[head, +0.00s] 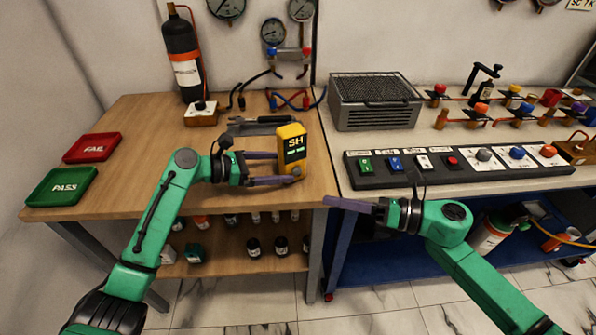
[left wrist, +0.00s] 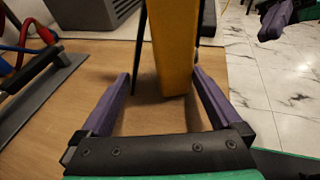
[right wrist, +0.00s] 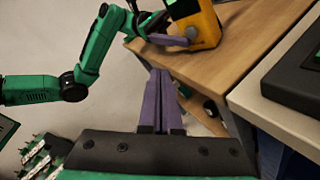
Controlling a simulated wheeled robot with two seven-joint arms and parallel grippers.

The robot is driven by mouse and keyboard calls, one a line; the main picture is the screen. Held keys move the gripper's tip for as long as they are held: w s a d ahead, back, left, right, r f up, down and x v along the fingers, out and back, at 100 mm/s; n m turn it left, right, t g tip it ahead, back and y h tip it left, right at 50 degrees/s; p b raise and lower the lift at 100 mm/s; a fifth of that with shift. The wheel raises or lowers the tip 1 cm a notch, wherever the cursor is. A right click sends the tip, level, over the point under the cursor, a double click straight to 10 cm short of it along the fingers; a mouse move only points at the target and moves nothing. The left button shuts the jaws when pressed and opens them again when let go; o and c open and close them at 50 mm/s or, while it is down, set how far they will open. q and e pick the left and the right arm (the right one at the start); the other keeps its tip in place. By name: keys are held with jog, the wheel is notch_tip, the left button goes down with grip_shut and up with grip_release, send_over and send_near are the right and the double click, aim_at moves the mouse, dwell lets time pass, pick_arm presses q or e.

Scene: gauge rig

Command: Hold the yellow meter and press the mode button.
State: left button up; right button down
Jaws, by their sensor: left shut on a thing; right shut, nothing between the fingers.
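The yellow meter (head: 296,164) is near the right edge of the wooden table, roughly upright, its dark screen with green lettering facing the head camera. My left gripper (head: 284,168) is shut on the meter, one finger at each side. The left wrist view shows the meter's plain yellow side (left wrist: 173,45) between the fingers. The meter also shows at the top of the right wrist view (right wrist: 205,27). My right gripper (head: 330,201) is shut and empty, below and right of the meter, apart from it.
A red FAIL tray (head: 92,147) and a green PASS tray (head: 61,187) lie on the table's left. A black bottle (head: 183,55) stands at the back. A black button panel (head: 460,178) and a grey grille box (head: 374,113) sit on the right bench.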

aim_at(297, 171)
jog(key=shift+s+a+f+n+g, duration=0.25)
jog(key=shift+s+a+n+g, duration=0.05)
jog(key=shift+s+a, duration=0.3)
pick_arm(q)
jog(key=shift+f, duration=0.1)
pick_arm(e)
jog(key=shift+w+a, duration=0.55)
jog(key=shift+w, duration=0.8)
jog(key=shift+w+a, duration=0.6)
jog(key=shift+w, duration=0.8)
jog(key=shift+w+a, duration=0.55)
jog(key=shift+w, duration=0.8)
jog(key=shift+w, duration=0.1)
jog(key=shift+w+a, duration=0.2)
jog(key=shift+w, duration=0.1)
